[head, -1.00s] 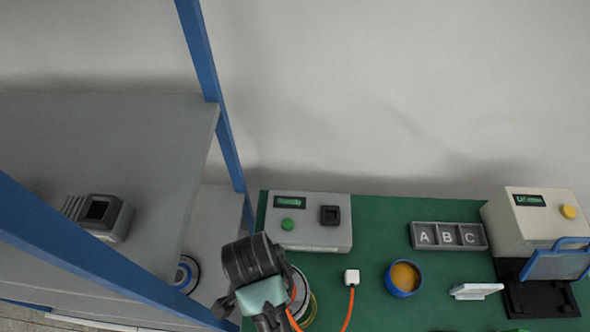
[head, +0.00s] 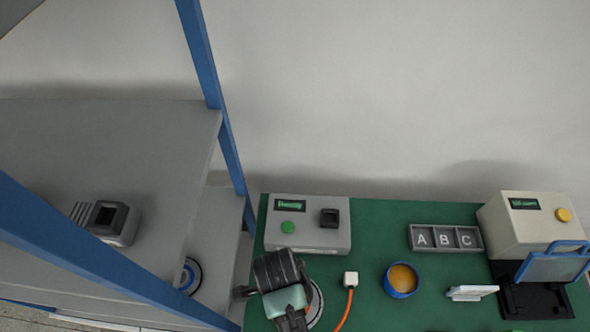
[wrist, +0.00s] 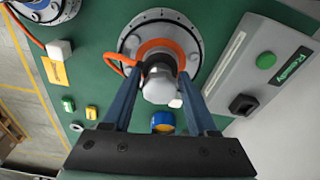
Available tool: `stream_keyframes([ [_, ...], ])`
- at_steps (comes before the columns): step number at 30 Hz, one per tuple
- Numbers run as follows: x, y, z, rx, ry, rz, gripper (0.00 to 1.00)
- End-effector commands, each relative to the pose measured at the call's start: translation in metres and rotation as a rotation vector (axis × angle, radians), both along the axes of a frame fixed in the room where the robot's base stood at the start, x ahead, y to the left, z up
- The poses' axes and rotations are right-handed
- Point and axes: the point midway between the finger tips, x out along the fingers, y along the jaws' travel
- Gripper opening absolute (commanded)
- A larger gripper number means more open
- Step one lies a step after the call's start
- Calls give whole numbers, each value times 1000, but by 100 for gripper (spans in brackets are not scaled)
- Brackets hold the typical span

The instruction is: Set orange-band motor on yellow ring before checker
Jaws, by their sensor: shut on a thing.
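The orange-band motor (wrist: 187,33) is a grey disc with an orange band around its hub. My gripper (wrist: 160,92) is shut on its silver hub, seen between the blue fingers in the wrist view. In the head view my gripper (head: 287,297) covers most of the motor, whose rim (head: 317,302) shows at right, in front of the checker. The checker (head: 306,236) is a grey box with a green button and a lit display; it also shows in the wrist view (wrist: 240,72). The yellow ring is hidden now. I cannot tell whether the motor touches the bench.
An orange cable (head: 347,310) runs from a white plug (head: 351,279). A blue cup (head: 400,283), a lettered tray (head: 446,238) and a beige machine (head: 527,222) stand to the right. A blue-banded disc (head: 190,276) is on the lower shelf. A blue post (head: 215,90) stands at left.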

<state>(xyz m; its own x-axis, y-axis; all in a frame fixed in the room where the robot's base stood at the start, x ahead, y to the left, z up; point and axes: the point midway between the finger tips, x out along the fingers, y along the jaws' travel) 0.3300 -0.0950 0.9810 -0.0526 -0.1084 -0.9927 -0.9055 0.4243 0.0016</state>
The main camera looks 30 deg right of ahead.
Motion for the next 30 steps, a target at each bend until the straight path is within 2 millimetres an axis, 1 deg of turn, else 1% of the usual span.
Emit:
stream_keyframes([
  [2, 2, -1, -2, -2, -7, 0, 0],
  [9, 2, -1, -29, -2, -5, 2, 0],
  [12, 3, -1, -37, -2, -7, 2, 0],
  [26, 3, -1, -43, -2, -8, 2, 0],
  [27, 1, 0, -45, -1, -2, 1, 64],
  [29, 1, 0, -45, -1, -2, 1, 75],
  [30, 1, 0, -45, -1, -2, 1, 82],
])
